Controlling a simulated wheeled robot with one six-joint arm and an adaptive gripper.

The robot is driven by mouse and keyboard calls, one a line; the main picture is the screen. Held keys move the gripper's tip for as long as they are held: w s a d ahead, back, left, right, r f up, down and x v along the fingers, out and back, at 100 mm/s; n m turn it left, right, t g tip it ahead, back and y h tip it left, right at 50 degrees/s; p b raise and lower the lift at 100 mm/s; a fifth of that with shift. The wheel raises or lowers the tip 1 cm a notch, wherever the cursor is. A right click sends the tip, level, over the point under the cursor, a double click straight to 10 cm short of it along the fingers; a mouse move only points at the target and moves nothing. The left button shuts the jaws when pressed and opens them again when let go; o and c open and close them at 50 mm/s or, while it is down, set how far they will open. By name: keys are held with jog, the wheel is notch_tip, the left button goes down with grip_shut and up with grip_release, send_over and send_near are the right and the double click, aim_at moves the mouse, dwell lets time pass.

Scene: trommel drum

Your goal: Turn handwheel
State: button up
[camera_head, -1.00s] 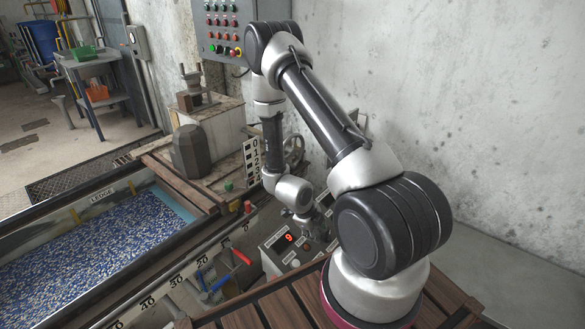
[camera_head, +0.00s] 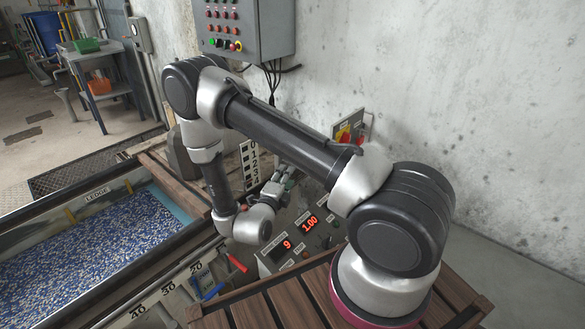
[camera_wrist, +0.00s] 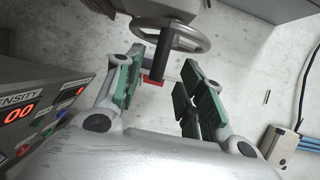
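The handwheel (camera_wrist: 200,44) shows in the wrist view at the top middle, a grey metal ring with spokes under a dark grey housing (camera_wrist: 160,8). A red block (camera_wrist: 152,83) hangs below the wheel on a dark bar. My gripper (camera_wrist: 160,78) is open, its two green-padded fingers spread either side of the red block, with the wheel beyond the fingertips. I cannot tell whether anything touches. In the head view my gripper (camera_head: 284,176) is beside the scale board, and the handwheel is hidden behind my arm.
A control panel with red displays (camera_head: 309,224) stands close to my gripper; it also shows at left in the wrist view (camera_wrist: 35,112). A wall box (camera_head: 240,30), a red-yellow switch (camera_head: 345,132) and a trough of blue-white pellets (camera_head: 90,245) are around. A wooden slat deck (camera_head: 290,305) lies in front.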

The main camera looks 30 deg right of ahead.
jog(key=x, duration=0.5)
jog(key=shift+w+d, duration=0.3)
grip_shut()
